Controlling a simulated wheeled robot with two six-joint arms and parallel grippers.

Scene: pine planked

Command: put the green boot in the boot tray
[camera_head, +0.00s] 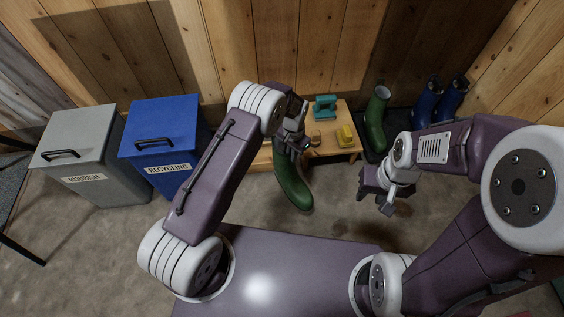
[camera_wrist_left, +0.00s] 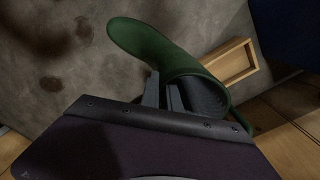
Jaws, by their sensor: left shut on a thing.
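A green boot (camera_head: 293,187) hangs from my left gripper (camera_head: 299,143) in front of the low wooden bench. The gripper is shut on the boot near its top; the toe points down and toward me. In the left wrist view the boot (camera_wrist_left: 152,45) has the jaws (camera_wrist_left: 165,92) at its open top. A second green boot (camera_head: 377,118) stands upright on the dark boot tray (camera_head: 372,155) at the back right. My right gripper (camera_head: 375,197) is out over the floor, in front of the tray; its fingers are too small to judge.
Blue boots (camera_head: 428,102) stand right of the green one. A grey rubbish bin (camera_head: 82,140) and a blue recycling bin (camera_head: 160,122) stand at left. Tray space beside the green boot is partly hidden by my right arm.

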